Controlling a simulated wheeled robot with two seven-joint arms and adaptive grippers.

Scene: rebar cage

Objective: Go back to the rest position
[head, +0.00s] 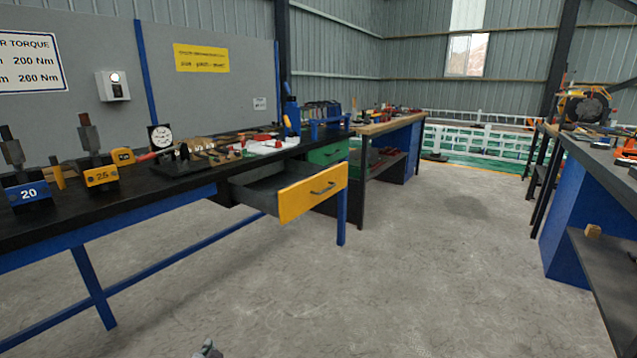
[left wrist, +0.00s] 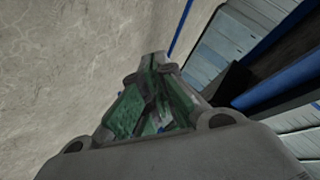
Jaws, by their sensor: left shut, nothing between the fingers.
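My left gripper (left wrist: 155,75) fills the lower middle of the left wrist view. Its fingers are together at the tips, with nothing between them. Behind it are bare concrete floor and, at the right, blue bars. In the head view, a small grey tip (head: 207,349) shows at the bottom edge; it looks like part of a gripper of mine, but too little shows to tell which. It is over the floor, well apart from the bench. My right gripper cannot be made out.
A black workbench (head: 130,208) stands at the left with a yellow-fronted drawer (head: 313,192) pulled open. Torque tool stands (head: 97,172) and a dial gauge (head: 161,138) are on it. Another bench (head: 575,205) stands at the right. The concrete floor (head: 430,270) between is clear.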

